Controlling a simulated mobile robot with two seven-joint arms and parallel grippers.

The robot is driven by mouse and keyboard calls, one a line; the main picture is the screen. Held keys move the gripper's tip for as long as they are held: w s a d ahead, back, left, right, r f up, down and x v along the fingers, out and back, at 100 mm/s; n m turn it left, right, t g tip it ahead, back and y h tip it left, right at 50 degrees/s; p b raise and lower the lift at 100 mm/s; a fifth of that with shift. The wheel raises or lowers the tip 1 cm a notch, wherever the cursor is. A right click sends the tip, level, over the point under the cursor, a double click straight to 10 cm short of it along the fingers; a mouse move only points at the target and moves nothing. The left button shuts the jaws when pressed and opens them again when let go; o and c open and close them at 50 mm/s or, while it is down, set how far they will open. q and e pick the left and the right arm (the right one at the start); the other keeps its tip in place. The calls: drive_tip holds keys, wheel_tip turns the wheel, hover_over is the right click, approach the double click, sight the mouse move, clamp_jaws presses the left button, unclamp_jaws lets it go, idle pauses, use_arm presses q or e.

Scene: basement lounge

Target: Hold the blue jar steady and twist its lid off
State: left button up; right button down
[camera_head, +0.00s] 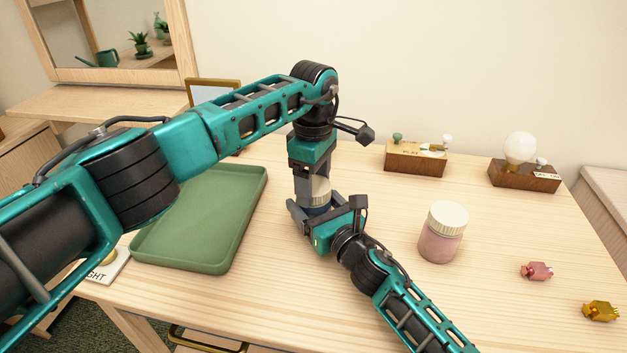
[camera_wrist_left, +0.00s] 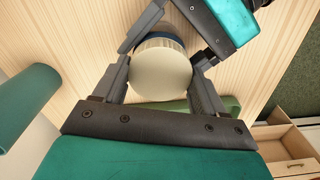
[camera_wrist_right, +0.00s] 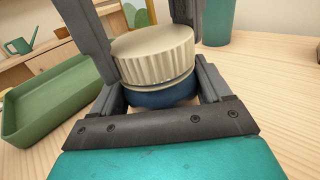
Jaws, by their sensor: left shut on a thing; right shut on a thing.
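The blue jar (camera_wrist_right: 160,96) stands upright on the table, mostly hidden by grippers in the head view. Its cream ribbed lid (camera_wrist_right: 155,58) is on top, with a thin gap or band between lid and body. My left gripper (camera_head: 316,184) comes down from above, shut on the lid, one finger on each side. The lid's plain round top faces the left wrist view (camera_wrist_left: 160,75). My right gripper (camera_head: 315,214) reaches in low from the right side and is shut on the jar's body. Whether the threads are loose cannot be told.
A pink jar (camera_head: 440,238) with a cream lid (camera_head: 449,215) stands to the right. A green tray (camera_head: 190,262) lies left. Wooden blocks with knobs (camera_head: 415,160) and a bulb (camera_head: 522,178) stand behind. Pink (camera_head: 537,271) and gold (camera_head: 601,311) small pieces lie at right.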

use_arm(q)
drive_tip(key=n, duration=0.3)
drive_tip(key=shift+n, duration=0.4)
drive_tip(key=n, duration=0.3)
drive_tip(key=shift+n, duration=0.4)
drive_tip(key=n, duration=0.3)
drive_tip(key=shift+n, duration=0.4)
drive_tip(key=n, duration=0.3)
drive_tip(key=shift+n, duration=0.3)
drive_tip(key=n, duration=0.3)
drive_tip(key=shift+n, duration=0.4)
drive_tip(key=n, duration=0.3)
drive_tip(key=shift+n, duration=0.4)
drive_tip(key=n, duration=0.3)
drive_tip(key=shift+r+n, duration=0.1)
drive_tip(key=shift+n, duration=0.2)
drive_tip(key=n, duration=0.3)
drive_tip(key=shift+n, duration=0.4)
